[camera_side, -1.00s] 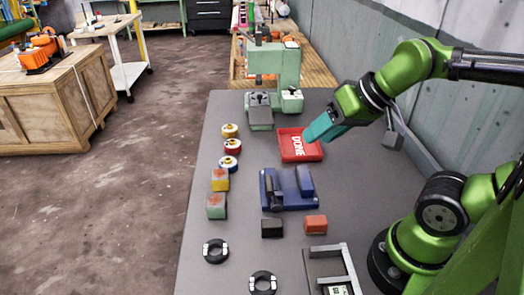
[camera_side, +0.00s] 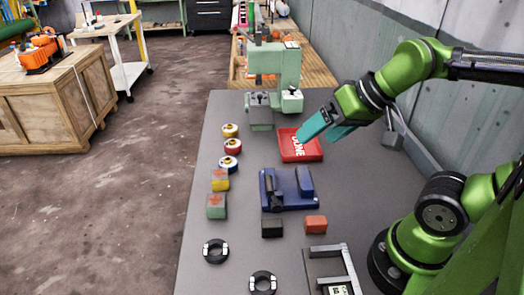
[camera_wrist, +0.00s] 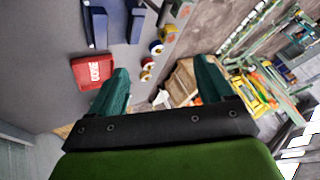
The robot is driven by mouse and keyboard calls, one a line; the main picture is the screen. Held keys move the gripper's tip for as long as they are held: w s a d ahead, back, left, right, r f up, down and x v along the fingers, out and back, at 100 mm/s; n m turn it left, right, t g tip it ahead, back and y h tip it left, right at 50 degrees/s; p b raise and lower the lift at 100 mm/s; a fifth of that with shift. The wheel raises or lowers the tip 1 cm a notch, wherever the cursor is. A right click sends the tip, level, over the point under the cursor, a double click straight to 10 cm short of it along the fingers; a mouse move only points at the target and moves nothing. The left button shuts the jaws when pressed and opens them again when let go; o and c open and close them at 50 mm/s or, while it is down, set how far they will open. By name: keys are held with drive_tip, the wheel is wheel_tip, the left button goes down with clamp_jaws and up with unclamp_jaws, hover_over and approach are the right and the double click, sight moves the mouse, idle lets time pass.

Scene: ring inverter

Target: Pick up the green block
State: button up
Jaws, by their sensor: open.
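The green block (camera_side: 216,206), pale green with a reddish mark on top, sits on the grey table near its left edge. It stands just in front of the yellow block (camera_side: 220,181), nearer the camera. My gripper (camera_side: 317,137) has teal fingers and is open and empty. It is up and to the right of the green block, over or near the red DONE tray (camera_side: 287,151), well apart from the block. In the wrist view the two fingers of my gripper (camera_wrist: 162,72) are spread wide with nothing between them. I cannot clearly make out the green block there.
A blue fixture (camera_side: 286,202) stands between my arm and the block column. A black block (camera_side: 272,228), an orange block (camera_side: 316,224) and black rings (camera_side: 216,251) are nearer the camera. Several round spools (camera_side: 230,146) line the left side. A green press (camera_side: 276,65) stands at the back.

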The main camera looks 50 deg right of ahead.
drive_tip(key=m+g+h, duration=0.2)
drive_tip(key=m+g, duration=0.3)
drive_tip(key=g, duration=0.2)
hover_over(216, 199)
wheel_tip(216, 199, down, 8)
wheel_tip(216, 199, down, 16)
drive_tip(key=shift+f, duration=0.15)
drive_tip(key=c, duration=1.4)
